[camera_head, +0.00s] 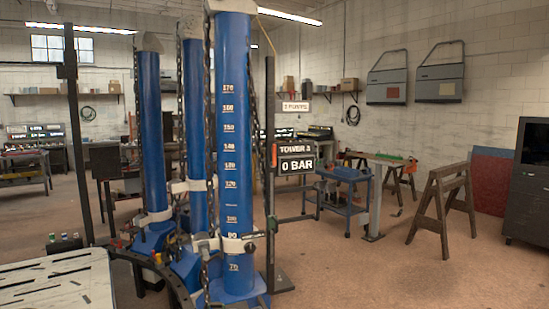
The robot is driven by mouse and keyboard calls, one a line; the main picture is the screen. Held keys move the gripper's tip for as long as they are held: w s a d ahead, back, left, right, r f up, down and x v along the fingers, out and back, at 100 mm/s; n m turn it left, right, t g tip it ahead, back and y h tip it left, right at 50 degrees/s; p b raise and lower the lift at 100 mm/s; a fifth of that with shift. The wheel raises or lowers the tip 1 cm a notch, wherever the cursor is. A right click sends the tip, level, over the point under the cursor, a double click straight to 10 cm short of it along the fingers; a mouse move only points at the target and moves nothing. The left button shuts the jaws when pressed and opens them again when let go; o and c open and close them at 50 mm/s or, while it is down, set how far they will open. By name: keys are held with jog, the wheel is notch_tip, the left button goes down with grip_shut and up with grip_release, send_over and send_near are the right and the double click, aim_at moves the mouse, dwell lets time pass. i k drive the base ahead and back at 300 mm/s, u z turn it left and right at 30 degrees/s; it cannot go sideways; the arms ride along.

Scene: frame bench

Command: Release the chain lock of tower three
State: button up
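Three blue towers stand at left centre; the nearest tower (234,130) is upright and carries a white height scale. A black sign (296,157) beside it reads "TOWER", with a blurred number that may be 3, and "0 BAR". A dark chain (208,110) hangs along the nearest tower's left side. A pale clamp collar (236,245) with a dark fitting on its right wraps the tower low down, near the 80 mark. I cannot tell which part is the chain lock or whether it is engaged. My gripper is not in view.
A pale slotted bench top (55,280) fills the lower left, and a dark post (75,130) rises behind it. A blue cart (345,205) and a wooden sawhorse (441,205) stand to the right. The floor (400,275) at front right is clear.

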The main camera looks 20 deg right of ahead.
aim_at(273, 164)
jog(key=k, duration=0.65)
jog(key=u, duration=0.3)
jog(key=i, duration=1.5)
jog(key=z, duration=0.05)
